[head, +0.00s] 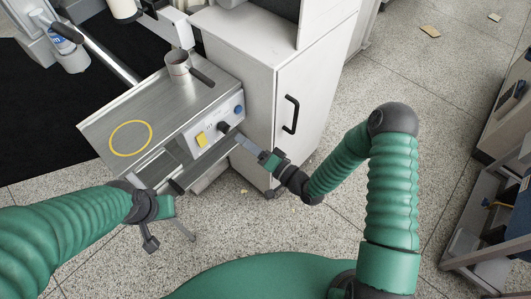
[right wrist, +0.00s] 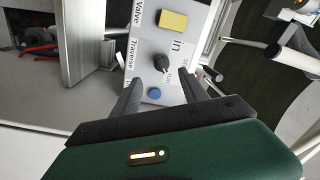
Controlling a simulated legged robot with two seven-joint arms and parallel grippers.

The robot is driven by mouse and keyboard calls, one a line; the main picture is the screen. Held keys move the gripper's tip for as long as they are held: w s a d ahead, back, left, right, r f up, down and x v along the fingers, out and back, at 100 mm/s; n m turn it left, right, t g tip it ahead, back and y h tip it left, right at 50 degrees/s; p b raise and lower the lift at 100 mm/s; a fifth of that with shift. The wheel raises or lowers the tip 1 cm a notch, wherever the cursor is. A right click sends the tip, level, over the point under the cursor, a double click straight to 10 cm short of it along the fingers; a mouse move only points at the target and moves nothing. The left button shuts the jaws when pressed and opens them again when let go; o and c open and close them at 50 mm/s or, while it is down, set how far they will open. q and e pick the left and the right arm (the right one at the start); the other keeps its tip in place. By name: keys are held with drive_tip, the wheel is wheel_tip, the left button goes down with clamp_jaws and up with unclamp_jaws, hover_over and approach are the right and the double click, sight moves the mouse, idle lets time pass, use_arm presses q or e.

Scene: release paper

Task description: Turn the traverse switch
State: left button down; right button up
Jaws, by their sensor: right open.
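The traverse switch is a black rotary knob (right wrist: 161,63) on a white control panel (head: 212,128), between a yellow square button (right wrist: 172,20) and a round blue button (right wrist: 154,94). "Traverse" is printed beside it. It also shows in the head view (head: 223,127). My right gripper (right wrist: 160,77) is open, its fingers either side of the panel's knob area with the knob just ahead between them; I see no clear contact. In the head view the right gripper (head: 240,140) reaches the panel from the right. My left gripper (head: 170,236) hangs at the lower left, away from the switch; its jaw opening is unclear.
The panel is on the front of a metal machine table (head: 100,125) with a yellow ring and a metal cup (head: 178,65). A white cabinet (head: 305,85) with a black handle stands right beside it. Shelving (head: 485,225) is at far right. Speckled floor between is mostly clear.

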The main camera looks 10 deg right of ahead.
drive_tip(key=v, duration=0.9)
drive_tip(key=shift+p, duration=0.35)
drive_tip(key=shift+f, duration=0.1)
